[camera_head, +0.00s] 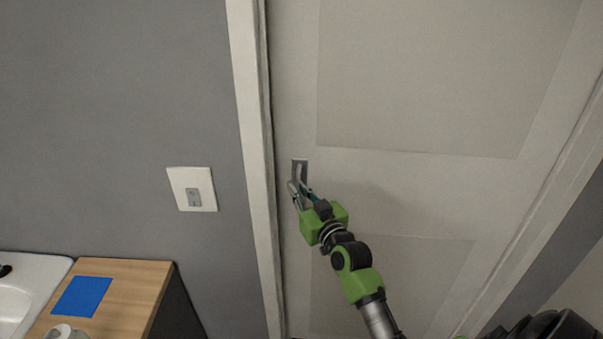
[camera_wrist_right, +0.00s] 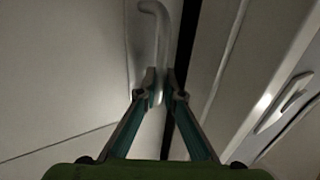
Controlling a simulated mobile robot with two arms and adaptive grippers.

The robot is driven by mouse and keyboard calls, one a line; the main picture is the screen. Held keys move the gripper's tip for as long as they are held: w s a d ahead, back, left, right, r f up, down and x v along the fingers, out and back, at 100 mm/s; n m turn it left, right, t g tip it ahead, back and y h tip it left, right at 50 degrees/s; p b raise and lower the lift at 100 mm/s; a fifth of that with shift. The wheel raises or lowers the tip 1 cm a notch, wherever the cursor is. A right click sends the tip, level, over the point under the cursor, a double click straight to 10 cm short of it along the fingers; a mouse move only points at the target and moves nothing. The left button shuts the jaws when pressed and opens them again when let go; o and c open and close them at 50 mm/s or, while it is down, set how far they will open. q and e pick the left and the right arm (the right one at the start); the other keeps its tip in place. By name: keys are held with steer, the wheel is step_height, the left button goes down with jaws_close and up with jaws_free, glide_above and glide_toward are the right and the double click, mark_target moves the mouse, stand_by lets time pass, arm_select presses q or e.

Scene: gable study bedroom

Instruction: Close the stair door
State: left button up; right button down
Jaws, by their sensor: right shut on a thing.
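The stair door (camera_head: 420,190) is a pale panelled door that fills most of the head view. It stands in or very near its white frame (camera_head: 248,120), with a thin dark line along its left edge. Its silver handle (camera_head: 299,171) is near that edge. My right gripper (camera_head: 299,191) is shut on the handle's lower part. In the right wrist view, the handle (camera_wrist_right: 160,40) runs down between the two fingertips (camera_wrist_right: 160,95), and a dark gap shows just right of it. I cannot tell whether the door is fully closed. My left gripper is not in view.
A light switch (camera_head: 192,189) is on the grey wall left of the frame. At lower left are a wooden counter (camera_head: 135,280) with a blue square (camera_head: 82,296), a white roll (camera_head: 64,332) and a white basin (camera_head: 30,285).

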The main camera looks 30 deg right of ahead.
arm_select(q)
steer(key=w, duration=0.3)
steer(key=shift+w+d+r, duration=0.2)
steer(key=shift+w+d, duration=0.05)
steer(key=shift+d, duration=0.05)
arm_select(e)
steer(key=s+a+n+y, duration=0.1)
steer(key=s+a+y, duration=0.1)
steer(key=s, duration=0.5)
steer(key=shift+a+f+n+y, duration=0.3)
steer(key=shift+a+f, duration=0.05)
steer(key=shift+a, duration=0.5)
steer(key=c, duration=2.2)
jaws_free()
steer(key=shift+s, duration=0.1)
steer(key=shift+s+r, duration=0.2)
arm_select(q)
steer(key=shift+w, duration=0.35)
arm_select(e)
steer(key=shift+s+d+r, duration=0.1)
steer(key=shift+s+d, duration=0.05)
steer(key=shift+s, duration=2.95)
steer(key=shift+s+d+r, duration=0.1)
steer(key=shift+s, duration=3)
